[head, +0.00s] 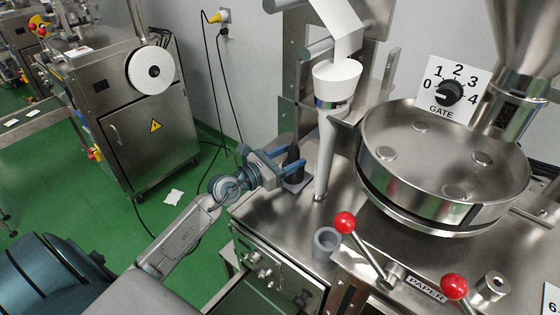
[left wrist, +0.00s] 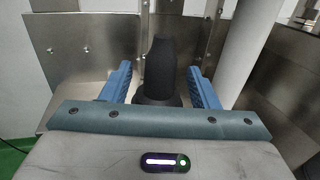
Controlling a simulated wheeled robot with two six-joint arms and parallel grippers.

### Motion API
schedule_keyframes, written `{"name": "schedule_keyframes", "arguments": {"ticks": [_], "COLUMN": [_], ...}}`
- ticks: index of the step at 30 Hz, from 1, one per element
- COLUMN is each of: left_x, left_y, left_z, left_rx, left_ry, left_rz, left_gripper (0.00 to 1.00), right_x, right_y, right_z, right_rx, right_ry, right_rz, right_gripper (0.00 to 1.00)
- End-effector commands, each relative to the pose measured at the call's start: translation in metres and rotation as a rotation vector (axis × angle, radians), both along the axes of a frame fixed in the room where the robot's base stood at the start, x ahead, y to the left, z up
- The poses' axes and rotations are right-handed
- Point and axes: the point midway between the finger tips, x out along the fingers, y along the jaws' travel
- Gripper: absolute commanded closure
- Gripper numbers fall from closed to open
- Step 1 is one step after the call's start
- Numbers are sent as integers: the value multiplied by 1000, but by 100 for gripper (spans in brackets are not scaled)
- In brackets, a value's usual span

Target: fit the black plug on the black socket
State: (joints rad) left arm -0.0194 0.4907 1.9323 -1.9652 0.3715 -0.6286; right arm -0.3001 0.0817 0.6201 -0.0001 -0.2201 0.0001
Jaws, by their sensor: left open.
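The black plug (head: 293,154) stands upright on the machine's steel top, and it fills the middle of the left wrist view (left wrist: 160,62). Below it is a wider round black base (left wrist: 150,98), which looks like the black socket; it also shows over a grey plate in the head view (head: 294,177). The plug looks seated on it, but the joint is partly hidden. My left gripper (head: 296,160) is open, with its blue fingers on both sides of the plug (left wrist: 160,70). Gaps show between plug and fingers in the wrist view. My right gripper is out of view.
A steel upright and a white tube (head: 325,155) stand close right of the plug. Black cables hang from a wall outlet (head: 224,32) behind. Green floor lies left.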

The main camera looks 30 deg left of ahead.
Motion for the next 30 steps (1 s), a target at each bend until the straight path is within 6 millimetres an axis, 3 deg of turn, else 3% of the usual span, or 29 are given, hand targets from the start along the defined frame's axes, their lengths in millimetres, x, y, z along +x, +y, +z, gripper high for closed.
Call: {"name": "schedule_keyframes", "arguments": {"ticks": [18,30], "left_x": [-82,-98], "left_y": [34,41], "left_z": [-1,0], "left_rx": [5,1], "left_ry": [4,0], "left_rz": [-2,-1], "left_gripper": [45,45], "right_x": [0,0], "right_y": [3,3], "right_z": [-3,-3], "right_rx": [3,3], "right_ry": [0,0], "right_rz": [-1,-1], "right_gripper": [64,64]}}
